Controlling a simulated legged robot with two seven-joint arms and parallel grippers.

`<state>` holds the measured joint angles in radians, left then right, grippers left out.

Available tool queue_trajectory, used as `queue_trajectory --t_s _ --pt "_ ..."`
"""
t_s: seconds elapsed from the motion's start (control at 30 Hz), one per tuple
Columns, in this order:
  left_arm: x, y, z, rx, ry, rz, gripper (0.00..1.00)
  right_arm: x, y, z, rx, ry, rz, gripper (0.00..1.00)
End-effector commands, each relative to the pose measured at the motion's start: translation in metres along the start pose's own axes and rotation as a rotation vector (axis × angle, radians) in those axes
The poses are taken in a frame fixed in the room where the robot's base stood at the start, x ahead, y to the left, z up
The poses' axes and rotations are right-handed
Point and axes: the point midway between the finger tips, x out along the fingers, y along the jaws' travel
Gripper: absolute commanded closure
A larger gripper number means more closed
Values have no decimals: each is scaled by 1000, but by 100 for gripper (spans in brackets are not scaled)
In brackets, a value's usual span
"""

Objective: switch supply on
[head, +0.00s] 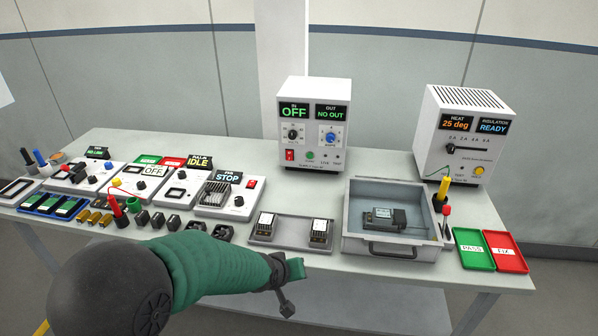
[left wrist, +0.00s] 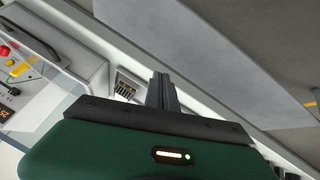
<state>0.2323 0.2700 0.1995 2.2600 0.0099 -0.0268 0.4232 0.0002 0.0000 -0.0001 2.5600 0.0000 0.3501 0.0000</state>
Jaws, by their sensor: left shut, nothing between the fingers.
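The supply (head: 314,125) is a white box at the back middle of the table in the head view. Its left display (head: 293,112) reads "IN OFF" and its right display (head: 332,113) reads "OUT NO OUT". A red rocker switch (head: 290,155) sits at its lower left, below a black knob. A blue knob is on the right. My left gripper (head: 287,309) is low in front of the table's front edge, well apart from the supply. Its fingers also show in the left wrist view (left wrist: 162,90), shut and empty. My right gripper is not in view.
A grey open tray (head: 392,252) holding a dark module stands right of centre. A smaller grey tray (head: 290,240) lies before the supply. A heat and insulation tester (head: 464,140) stands right, behind green and red bins (head: 473,249). Several small devices crowd the left side.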

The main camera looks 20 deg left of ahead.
Motion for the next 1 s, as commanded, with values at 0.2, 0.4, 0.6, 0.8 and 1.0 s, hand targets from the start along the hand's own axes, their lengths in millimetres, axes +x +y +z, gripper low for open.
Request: queue_trajectory --t_s 0.2,0.4,0.6,0.8,1.0 --pt "61 11 -72 -338 205 154 100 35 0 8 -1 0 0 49" --pt "99 -7 -180 -837 466 437 100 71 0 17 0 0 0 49" --pt "92 -34 -237 -1094 603 620 100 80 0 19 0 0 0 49" --pt "89 -34 -240 -1106 609 630 100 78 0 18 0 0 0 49" --pt "90 -35 -240 -1105 608 627 100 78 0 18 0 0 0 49"
